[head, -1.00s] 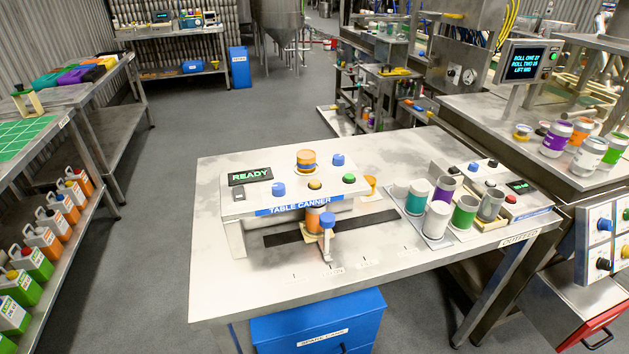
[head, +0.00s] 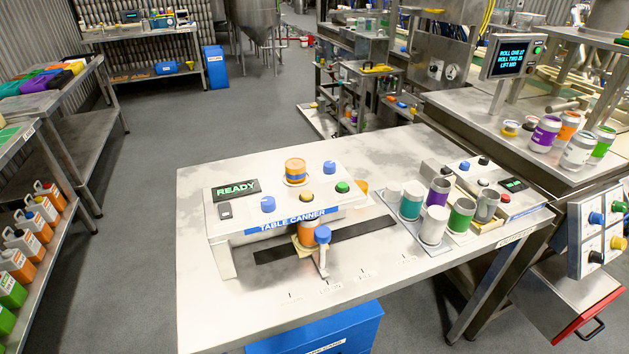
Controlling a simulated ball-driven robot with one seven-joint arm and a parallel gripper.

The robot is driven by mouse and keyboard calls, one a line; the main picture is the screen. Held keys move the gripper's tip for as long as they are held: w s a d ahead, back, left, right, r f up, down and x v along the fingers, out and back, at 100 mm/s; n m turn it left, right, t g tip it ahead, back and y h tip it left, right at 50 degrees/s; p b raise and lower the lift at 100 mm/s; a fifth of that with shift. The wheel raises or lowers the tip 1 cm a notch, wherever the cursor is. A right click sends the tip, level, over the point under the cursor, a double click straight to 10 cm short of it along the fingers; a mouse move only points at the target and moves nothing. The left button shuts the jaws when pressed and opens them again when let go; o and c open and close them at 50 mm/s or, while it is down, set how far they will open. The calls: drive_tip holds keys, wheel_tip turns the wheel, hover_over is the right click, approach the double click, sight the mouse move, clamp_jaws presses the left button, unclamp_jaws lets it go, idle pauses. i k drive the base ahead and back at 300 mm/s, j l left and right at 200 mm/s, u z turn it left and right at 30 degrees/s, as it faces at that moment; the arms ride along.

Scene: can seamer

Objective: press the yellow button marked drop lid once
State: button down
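The table canner (head: 290,217) is a white machine on the metal table, with a "TABLE CANNER" label on its front edge and a display (head: 236,189) reading READY. A yellow button (head: 307,196) sits on its top between a blue knob (head: 268,204) and a green button (head: 342,187). Any "drop lid" marking is too small to read. An orange can (head: 308,234) stands under the machine's front, beside a blue-topped lever (head: 322,235). My gripper is not in view.
Several cans, white, teal, purple and green, stand on a tray (head: 403,213) right of the canner, near a second small control box (head: 490,178). The table's (head: 215,318) front left is bare. A blue bin (head: 320,335) stands below the table. Grey floor (head: 140,200) is open on the left.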

sight(305, 195)
drive_tip(key=i+j+z, duration=0.2)
drive_tip(key=j+z, duration=0.3)
drive_tip(key=j, duration=0.6)
drive_tip(key=j+z, duration=0.45)
drive_tip(key=j, duration=0.7)
